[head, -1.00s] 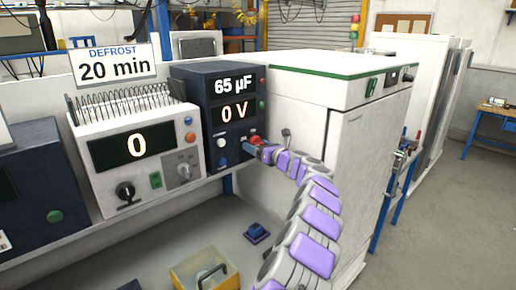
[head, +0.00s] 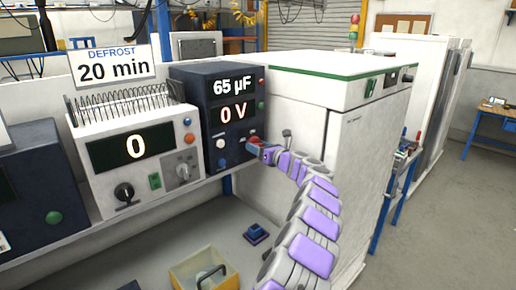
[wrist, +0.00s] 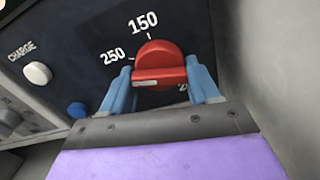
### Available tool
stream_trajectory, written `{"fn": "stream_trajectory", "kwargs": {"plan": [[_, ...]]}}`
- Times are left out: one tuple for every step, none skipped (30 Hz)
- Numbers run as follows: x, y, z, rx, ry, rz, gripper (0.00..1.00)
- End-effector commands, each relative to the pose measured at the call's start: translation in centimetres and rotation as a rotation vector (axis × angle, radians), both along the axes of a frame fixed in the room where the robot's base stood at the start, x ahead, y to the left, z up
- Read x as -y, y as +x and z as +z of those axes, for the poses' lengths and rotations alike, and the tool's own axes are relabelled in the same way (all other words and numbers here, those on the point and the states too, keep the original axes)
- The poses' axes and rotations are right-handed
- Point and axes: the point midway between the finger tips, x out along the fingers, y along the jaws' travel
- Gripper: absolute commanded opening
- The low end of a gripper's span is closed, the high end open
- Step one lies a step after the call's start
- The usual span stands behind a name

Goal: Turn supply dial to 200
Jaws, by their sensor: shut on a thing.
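The supply dial (wrist: 160,62) is a red knob with a raised bar, on the dark panel of the power unit (head: 232,168). In the head view the red dial (head: 254,140) is small and partly covered by my gripper (head: 262,150). In the wrist view, the blue fingers of my gripper (wrist: 165,92) stand on both sides of the dial and are shut on it. The labels 150 (wrist: 143,22) and 250 (wrist: 112,56) show; another label at lower right is mostly hidden. I cannot tell which value the dial points to. The unit's display (head: 233,114) reads 0 V, below 65 µF.
A white CHARGE button (wrist: 38,73) and a blue button (wrist: 77,110) are left of the dial. A white cabinet (head: 345,150) stands close on the right. A white unit (head: 130,180) reading 0 is on the left.

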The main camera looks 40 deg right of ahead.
Motion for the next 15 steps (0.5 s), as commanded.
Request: {"fn": "stream_trajectory", "kwargs": {"plan": [[0.16, -0.06, -0.34, -0.005, 0.0, -0.003, 0.3], [0.17, -0.06, -0.35, -0.005, 0.0, -0.003, 0.3], [0.17, -0.06, -0.36, -0.005, -0.002, -0.003, 0.3], [0.17, -0.06, -0.37, -0.005, -0.002, -0.003, 0.3], [0.17, -0.06, -0.37, -0.006, -0.003, -0.004, 0.3], [0.18, -0.06, -0.4, -0.005, -0.005, -0.004, 0.3], [0.18, -0.06, -0.41, -0.005, -0.006, -0.004, 0.3], [0.19, -0.06, -0.42, -0.005, -0.007, -0.004, 0.3], [0.18, -0.06, -0.43, -0.006, -0.01, -0.004, 0.3], [0.19, -0.04, -0.44, -0.006, -0.011, -0.004, 0.3], [0.19, -0.04, -0.44, -0.006, -0.013, -0.004, 0.3], [0.2, -0.05, -0.45, -0.005, -0.016, -0.004, 0.3], [0.2, -0.04, -0.46, -0.005, -0.019, -0.004, 0.3], [0.21, -0.04, -0.46, -0.005, -0.023, -0.004, 0.3], [0.2, -0.04, -0.48, -0.004, -0.03, -0.004, 0.3]]}}
